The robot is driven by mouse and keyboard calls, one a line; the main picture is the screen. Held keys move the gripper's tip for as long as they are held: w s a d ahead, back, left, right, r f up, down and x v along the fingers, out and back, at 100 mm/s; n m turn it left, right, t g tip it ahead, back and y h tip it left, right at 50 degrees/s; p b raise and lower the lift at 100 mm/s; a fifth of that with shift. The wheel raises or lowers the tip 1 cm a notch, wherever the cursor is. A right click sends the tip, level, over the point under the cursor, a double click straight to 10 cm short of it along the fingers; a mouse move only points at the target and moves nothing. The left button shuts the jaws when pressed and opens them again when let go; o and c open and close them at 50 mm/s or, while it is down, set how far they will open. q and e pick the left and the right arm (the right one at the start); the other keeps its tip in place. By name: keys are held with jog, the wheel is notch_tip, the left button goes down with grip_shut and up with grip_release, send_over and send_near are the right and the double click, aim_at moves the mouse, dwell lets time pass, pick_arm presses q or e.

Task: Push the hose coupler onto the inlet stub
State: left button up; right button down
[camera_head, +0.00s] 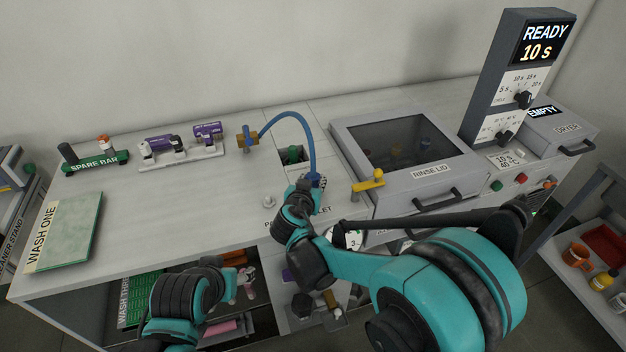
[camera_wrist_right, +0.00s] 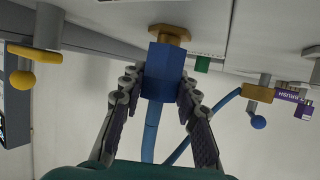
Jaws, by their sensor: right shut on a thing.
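The blue hose coupler (camera_wrist_right: 162,75) is between the fingers of my right gripper (camera_wrist_right: 160,92), which is shut on it. In the right wrist view a brass hex piece (camera_wrist_right: 169,34) sits at the coupler's far end; I cannot tell whether it is the inlet stub or part of the coupler. In the head view my right gripper (camera_head: 312,184) covers most of the coupler, above a partly hidden label ending in "LET". The blue hose (camera_head: 299,125) arcs from the coupler to a brass block (camera_head: 247,138). My left arm shows at the bottom; its fingers do not.
A yellow-handled valve (camera_head: 368,185) stands close right of my right gripper. The rinse lid (camera_head: 405,150) is beyond it.

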jog(key=shift+f+b, duration=0.35)
jog(key=shift+f, duration=0.15)
jog(key=c, duration=1)
grip_release()
jog(key=shift+r, duration=0.1)
jog(key=shift+c, duration=0.2)
jog(key=v, duration=1.2)
jog(key=shift+d, duration=0.1)
jog(key=s+d+f+g, duration=0.2)
jog(key=s+d+g, duration=0.2)
jog(key=d, duration=0.9)
jog(key=s+d+f+n+g+y, duration=0.1)
jog(key=s+d, duration=0.2)
jog(key=s, duration=0.3)
jog(key=s+d+f+n+g+y, duration=0.1)
jog(key=s+d, duration=0.3)
jog(key=s, duration=0.3)
jog(key=shift+f+y, duration=0.25)
jog(key=shift+y, duration=0.15)
